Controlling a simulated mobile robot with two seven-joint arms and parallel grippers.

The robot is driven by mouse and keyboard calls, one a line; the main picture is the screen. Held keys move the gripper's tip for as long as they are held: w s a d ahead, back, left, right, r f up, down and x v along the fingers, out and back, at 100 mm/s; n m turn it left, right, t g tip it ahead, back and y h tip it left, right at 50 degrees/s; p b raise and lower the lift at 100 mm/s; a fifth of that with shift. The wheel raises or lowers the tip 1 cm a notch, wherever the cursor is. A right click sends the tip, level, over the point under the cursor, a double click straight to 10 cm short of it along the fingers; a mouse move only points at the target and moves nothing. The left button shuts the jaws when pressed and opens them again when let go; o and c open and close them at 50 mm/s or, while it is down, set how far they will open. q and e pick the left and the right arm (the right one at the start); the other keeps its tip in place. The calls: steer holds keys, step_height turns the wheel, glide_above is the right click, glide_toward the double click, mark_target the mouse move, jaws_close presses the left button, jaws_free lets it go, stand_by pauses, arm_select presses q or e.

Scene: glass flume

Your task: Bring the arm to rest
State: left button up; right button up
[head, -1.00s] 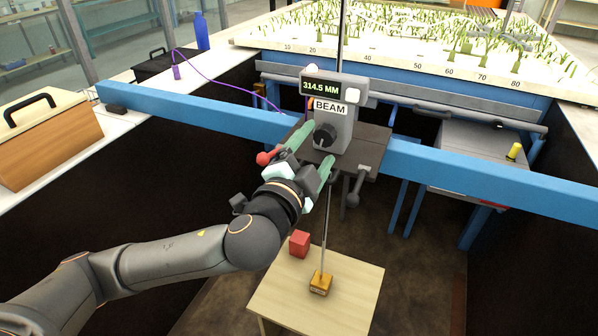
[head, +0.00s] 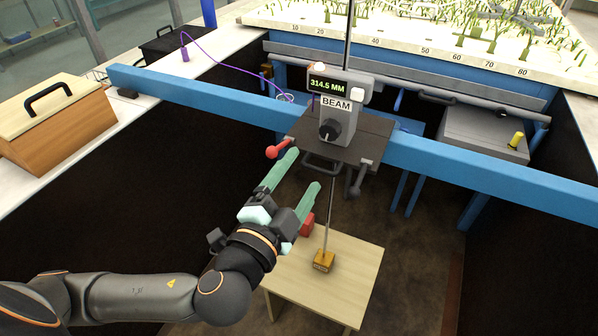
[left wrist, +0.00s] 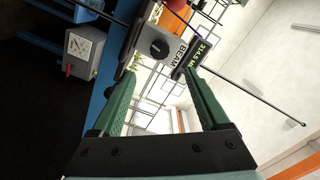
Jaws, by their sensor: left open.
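My left gripper (head: 302,170) is open and empty, its two green fingers pointing up and right, below and in front of the carriage on the blue beam. In the left wrist view the open fingers (left wrist: 160,88) stand apart with nothing between them. The carriage holds a grey box marked BEAM (head: 338,120) with a black knob (head: 329,130) and a display (head: 328,86) reading 314.5 MM. A red-knobbed lever (head: 277,151) sticks out at its left, close to the fingertips. My right gripper is in neither view.
The blue beam (head: 200,103) crosses the flume. A wooden case (head: 60,130) stands at left.

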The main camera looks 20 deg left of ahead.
arm_select(q)
steer(key=shift+f, duration=0.1)
stand_by(0.4)
step_height(320, 180, down, 19)
steer(key=s+d+n+g+h, duration=0.1)
steer(key=d+n+g+h, duration=0.15)
steer(key=g, duration=0.35)
steer(key=s+a+f+n+g, duration=0.2)
steer(key=s+f+n, duration=0.5)
steer(key=s+f, duration=0.5)
step_height(320, 180, down, 3)
steer(key=shift+a+f+g+y+p, duration=0.2)
steer(key=shift+a+g+y+p, duration=0.2)
steer(key=shift+a, duration=0.3)
